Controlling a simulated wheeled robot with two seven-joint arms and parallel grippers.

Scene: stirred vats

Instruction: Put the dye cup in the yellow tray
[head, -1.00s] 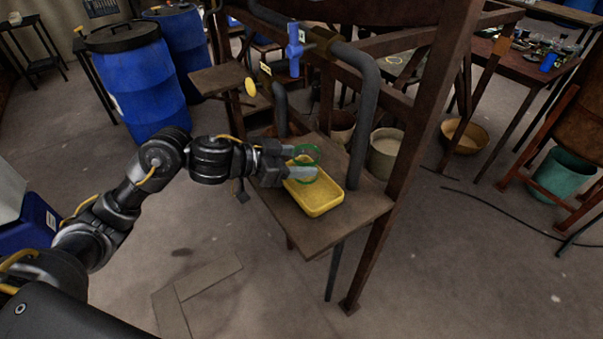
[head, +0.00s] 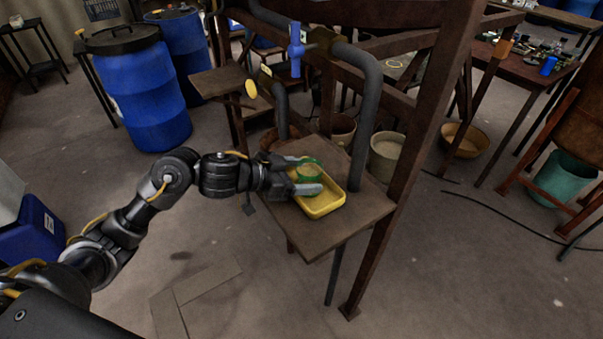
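The yellow tray (head: 323,207) lies on a small brown wooden shelf of the vat stand. The dye cup (head: 311,172), a small green-rimmed cup, stands upright between the fingers of my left gripper (head: 308,175). The cup appears to rest in the far part of the tray; its base is partly hidden by the near finger. The fingers look spread, one on each side of the cup, with a gap visible at the near finger. My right gripper is not in view.
A grey pipe (head: 366,120) and a rusty post (head: 415,140) rise beside the shelf (head: 335,235). A blue valve (head: 295,50) is above. Blue barrels (head: 142,90) stand at left. The shelf's near part is bare.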

